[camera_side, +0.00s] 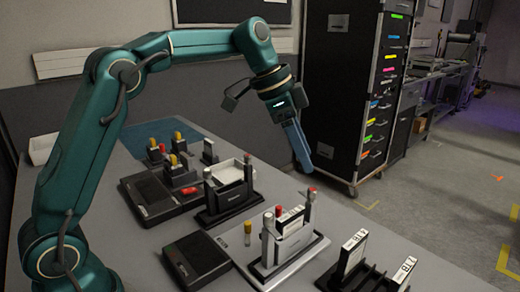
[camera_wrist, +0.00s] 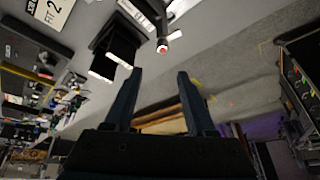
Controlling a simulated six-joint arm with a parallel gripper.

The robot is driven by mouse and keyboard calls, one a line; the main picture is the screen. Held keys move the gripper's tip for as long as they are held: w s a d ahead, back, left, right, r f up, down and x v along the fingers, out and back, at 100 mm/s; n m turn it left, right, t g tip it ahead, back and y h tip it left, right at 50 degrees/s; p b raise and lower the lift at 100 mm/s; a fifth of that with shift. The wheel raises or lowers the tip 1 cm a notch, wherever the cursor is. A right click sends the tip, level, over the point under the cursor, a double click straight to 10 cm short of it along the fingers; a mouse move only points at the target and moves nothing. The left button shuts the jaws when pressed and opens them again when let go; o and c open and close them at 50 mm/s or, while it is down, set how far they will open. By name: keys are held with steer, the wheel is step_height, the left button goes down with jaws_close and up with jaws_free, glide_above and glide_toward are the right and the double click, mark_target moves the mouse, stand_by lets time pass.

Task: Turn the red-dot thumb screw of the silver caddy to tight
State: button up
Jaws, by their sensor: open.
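The silver caddy (camera_side: 288,252) stands on the grey table at the front, holding dark cards with white labels. A grey post with a red top (camera_side: 311,191) rises at its right end; this looks like the red-dot thumb screw. In the wrist view a pale round knob with a red dot (camera_wrist: 162,48) lies beyond the fingertips, apart from them. A second grey post (camera_side: 268,220) is at the caddy's left end, beside another red top (camera_side: 279,211). My gripper (camera_side: 303,160) is open and empty above the right end; its two spread fingers (camera_wrist: 160,82) show in the wrist view.
A black caddy (camera_side: 230,195) with a white block stands behind. A dark box (camera_side: 195,257) lies left of the silver caddy and a yellow-topped piece (camera_side: 247,228) between them. A black rack with labelled cards (camera_side: 352,252) is at right. A tall drawer case (camera_side: 345,85) stands beyond the table.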

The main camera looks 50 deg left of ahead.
mark_target(312, 190)
steer(key=shift+g, duration=0.3)
steer(key=x, duration=0.5)
steer(key=a+x, duration=0.1)
steer(key=x, duration=0.1)
steer(key=shift+f, duration=0.55)
jaws_close()
